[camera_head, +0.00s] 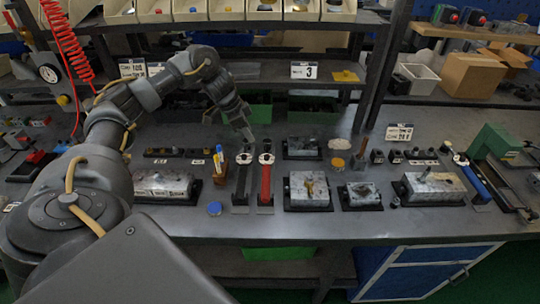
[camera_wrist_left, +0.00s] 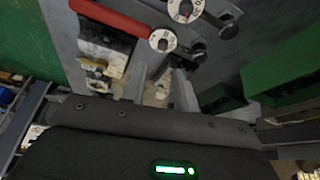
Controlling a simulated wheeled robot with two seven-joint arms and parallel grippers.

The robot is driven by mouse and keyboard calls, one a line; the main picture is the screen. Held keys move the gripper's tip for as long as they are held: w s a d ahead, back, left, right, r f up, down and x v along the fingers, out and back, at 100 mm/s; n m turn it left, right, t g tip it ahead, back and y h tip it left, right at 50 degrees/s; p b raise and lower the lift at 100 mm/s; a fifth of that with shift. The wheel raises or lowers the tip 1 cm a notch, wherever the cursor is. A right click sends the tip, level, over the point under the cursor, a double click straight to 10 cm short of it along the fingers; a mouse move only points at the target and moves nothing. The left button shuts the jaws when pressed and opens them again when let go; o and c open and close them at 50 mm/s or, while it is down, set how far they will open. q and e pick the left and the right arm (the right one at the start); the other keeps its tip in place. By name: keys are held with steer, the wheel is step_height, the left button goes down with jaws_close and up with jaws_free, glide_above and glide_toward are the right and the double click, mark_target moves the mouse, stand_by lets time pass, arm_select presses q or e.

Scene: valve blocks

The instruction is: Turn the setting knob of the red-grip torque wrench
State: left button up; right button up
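The red-grip torque wrench (camera_head: 265,184) lies in a holder on the bench, its grip toward the near edge and its round white dial end at the far side. In the left wrist view its red grip (camera_wrist_left: 112,18) comes in from the top left and ends at a white-faced setting knob (camera_wrist_left: 163,41). My left gripper (camera_head: 246,132) is above the bench, just beyond the wrench heads. In the left wrist view its two fingers (camera_wrist_left: 160,84) are apart with nothing between them, short of the knob. My right gripper is not in view.
A black-grip wrench (camera_head: 241,184) lies close on the left; its dial (camera_wrist_left: 185,9) shows beside the red one's. A wooden pen holder (camera_head: 220,170) stands left of it. Valve blocks (camera_head: 309,190) sit to the right. A shelf (camera_head: 290,72) spans behind my left arm.

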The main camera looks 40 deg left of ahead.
mark_target(266, 156)
arm_select(q)
steer(key=b+x, duration=0.1)
steer(key=x, duration=0.6)
steer(key=w+b+x, duration=0.1)
steer(key=x, duration=0.2)
steer(key=shift+f+b, duration=0.1)
steer(key=shift+b, duration=0.2)
steer(key=shift+w+f, duration=0.15)
steer(key=shift+f, duration=0.15)
steer(key=shift+x, duration=0.85)
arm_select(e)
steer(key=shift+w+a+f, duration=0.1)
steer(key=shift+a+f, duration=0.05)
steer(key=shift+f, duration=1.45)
